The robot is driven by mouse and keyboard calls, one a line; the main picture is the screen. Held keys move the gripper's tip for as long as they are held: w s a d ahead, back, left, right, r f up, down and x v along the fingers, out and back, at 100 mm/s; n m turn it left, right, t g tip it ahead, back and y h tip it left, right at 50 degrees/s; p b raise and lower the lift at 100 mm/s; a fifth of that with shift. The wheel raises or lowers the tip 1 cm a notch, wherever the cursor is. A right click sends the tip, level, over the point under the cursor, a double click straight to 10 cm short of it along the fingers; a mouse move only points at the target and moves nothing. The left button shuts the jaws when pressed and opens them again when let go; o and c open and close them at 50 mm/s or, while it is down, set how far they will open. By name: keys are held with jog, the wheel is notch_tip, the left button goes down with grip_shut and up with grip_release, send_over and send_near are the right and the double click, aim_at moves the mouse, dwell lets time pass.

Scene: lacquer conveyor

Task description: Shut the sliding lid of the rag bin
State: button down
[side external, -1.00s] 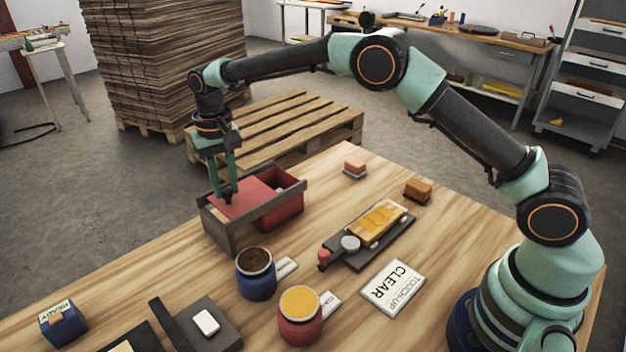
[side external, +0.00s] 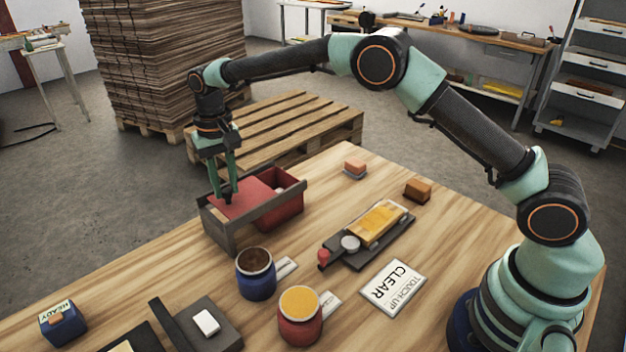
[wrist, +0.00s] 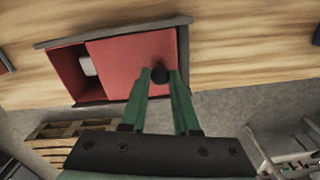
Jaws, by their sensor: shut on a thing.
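The rag bin (side external: 292,211) is a red box with dark rails at the table's far left edge. Its red sliding lid (side external: 243,197) covers the left part, and the right part is open. In the wrist view the lid (wrist: 125,66) covers most of the bin, and the open end (wrist: 66,74) shows a whitish thing (wrist: 87,65) inside, partly under the lid's edge. My gripper (side external: 227,198) points down over the lid. In the wrist view its fingers (wrist: 160,76) are shut on the dark round knob (wrist: 159,71) of the lid.
A blue jar (side external: 256,275) and a red jar (side external: 300,317) stand in front of the bin. A dark tray (side external: 385,243) with a yellow block lies to the right. A wooden pallet (side external: 300,120) is on the floor behind.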

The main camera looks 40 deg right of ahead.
send_over(258, 187)
jog(key=shift+r, duration=0.1)
jog(key=shift+d, duration=0.1)
jog(key=c, duration=0.7)
grip_release()
jog(key=shift+o, duration=0.2)
jog(key=shift+r, duration=0.5)
notch_tip(258, 187, up, 11)
